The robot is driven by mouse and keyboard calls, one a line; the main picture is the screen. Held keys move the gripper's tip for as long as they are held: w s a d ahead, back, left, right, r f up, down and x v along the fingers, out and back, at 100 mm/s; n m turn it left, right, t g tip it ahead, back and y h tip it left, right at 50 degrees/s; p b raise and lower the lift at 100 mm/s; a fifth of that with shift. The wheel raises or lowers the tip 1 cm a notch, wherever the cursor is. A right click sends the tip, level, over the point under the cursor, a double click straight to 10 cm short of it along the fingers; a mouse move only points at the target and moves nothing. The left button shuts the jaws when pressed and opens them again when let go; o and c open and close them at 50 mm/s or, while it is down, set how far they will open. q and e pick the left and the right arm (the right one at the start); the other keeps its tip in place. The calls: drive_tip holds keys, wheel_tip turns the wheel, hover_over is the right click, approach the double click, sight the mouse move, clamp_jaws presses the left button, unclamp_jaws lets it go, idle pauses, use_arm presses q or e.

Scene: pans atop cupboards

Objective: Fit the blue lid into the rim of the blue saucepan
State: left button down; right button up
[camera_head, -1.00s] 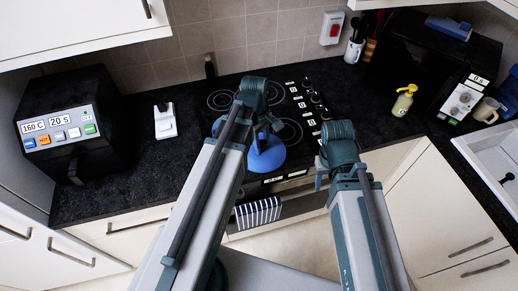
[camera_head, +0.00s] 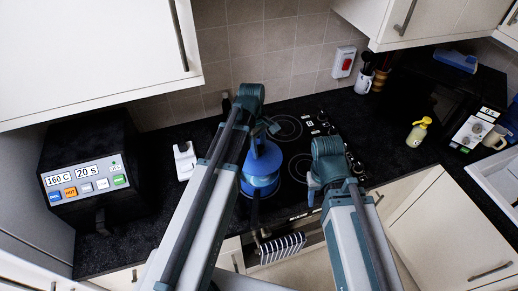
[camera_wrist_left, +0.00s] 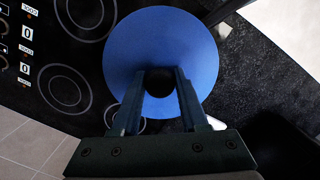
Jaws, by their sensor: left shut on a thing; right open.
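The blue lid (camera_head: 262,163) is a round blue disc held by my left gripper (camera_head: 268,130). In the left wrist view, the fingers of this gripper (camera_wrist_left: 157,85) are shut on the lid's black knob, and the lid (camera_wrist_left: 185,40) fills the upper middle. The blue saucepan (camera_head: 262,187) shows directly below the lid on the hob, its dark handle (camera_head: 255,212) pointing to the front. The lid covers its opening, and I cannot tell whether it touches or sits in the rim. My right gripper (camera_head: 313,190) is open and empty, right of the saucepan.
The black hob (camera_head: 300,150) has free rings behind and right of the saucepan. A yellow bottle (camera_head: 418,132) stands at the right. A striped towel (camera_head: 282,248) hangs in front.

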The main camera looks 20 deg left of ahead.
use_arm(q)
drive_tip(key=shift+a, duration=0.3)
drive_tip(key=shift+d+r, duration=0.1)
drive_tip(key=shift+d, duration=0.25)
drive_tip(key=shift+a, duration=0.2)
drive_tip(key=shift+d+f+b, duration=0.1)
drive_tip(key=shift+f+b, duration=0.65)
drive_tip(key=shift+f, duration=0.05)
wheel_tip(320, 180, down, 4)
drive_tip(key=b, duration=0.4)
drive_tip(key=shift+f, duration=0.2)
use_arm(e)
wheel_tip(320, 180, down, 6)
drive_tip(key=shift+r, duration=0.1)
use_arm(q)
drive_tip(key=shift+f+b, duration=0.95)
drive_tip(key=shift+b, duration=0.25)
use_arm(e)
drive_tip(key=shift+f, duration=1.05)
use_arm(q)
drive_tip(key=shift+c, duration=1.8)
unclamp_jaws()
